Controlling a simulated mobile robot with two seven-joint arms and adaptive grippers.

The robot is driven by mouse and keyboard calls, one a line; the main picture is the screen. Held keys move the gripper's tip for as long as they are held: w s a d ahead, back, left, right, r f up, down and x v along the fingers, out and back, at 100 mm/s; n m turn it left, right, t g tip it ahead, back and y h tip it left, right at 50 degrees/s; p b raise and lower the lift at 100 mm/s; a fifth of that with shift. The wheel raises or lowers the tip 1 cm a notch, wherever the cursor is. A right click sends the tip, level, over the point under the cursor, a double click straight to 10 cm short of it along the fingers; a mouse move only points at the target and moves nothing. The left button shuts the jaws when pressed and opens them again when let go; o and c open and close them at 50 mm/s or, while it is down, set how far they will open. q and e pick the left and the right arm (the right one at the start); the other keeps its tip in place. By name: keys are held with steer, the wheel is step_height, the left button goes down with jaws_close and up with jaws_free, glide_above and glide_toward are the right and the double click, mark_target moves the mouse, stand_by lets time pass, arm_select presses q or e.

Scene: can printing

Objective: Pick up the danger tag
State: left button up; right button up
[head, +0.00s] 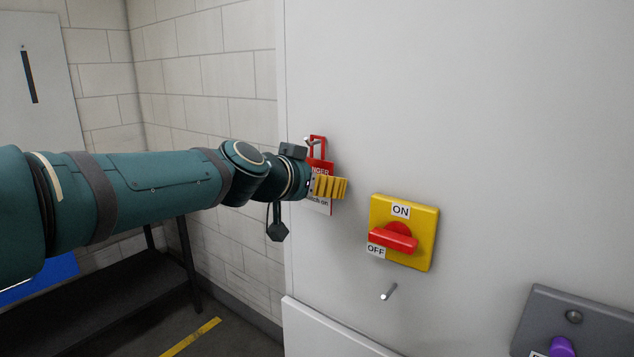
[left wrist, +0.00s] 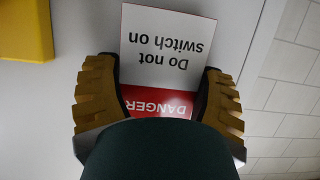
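The danger tag (head: 319,168) hangs on the grey panel, red at the top with white lettering and white below, with a red loop above it on a small peg. In the left wrist view the tag (left wrist: 165,45) appears upside down, reading "Do not switch on" and "DANGER". My left gripper (head: 329,187) is in front of the tag and covers part of it. In the left wrist view its yellow ribbed fingers (left wrist: 161,68) are apart, one on each side of the tag. I cannot tell whether they touch its edges. My right gripper is not in view.
A yellow switch box (head: 420,222) with a red handle and ON and OFF labels is right of the tag. A bare metal peg (head: 389,292) sticks out below it. A grey box (head: 575,318) with a purple part is at lower right. A brick wall (head: 222,70) is at left.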

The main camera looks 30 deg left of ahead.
arm_select(q)
steer(key=shift+c, duration=0.5)
steer(key=shift+r, duration=0.5)
steer(key=shift+r+p, duration=0.5)
steer(key=shift+p, duration=0.05)
steer(key=s+a+b, duration=0.1)
steer(key=s+b, duration=0.1)
steer(key=s, duration=1.6)
steer(key=shift+a+f, duration=0.2)
steer(key=shift+f, duration=0.05)
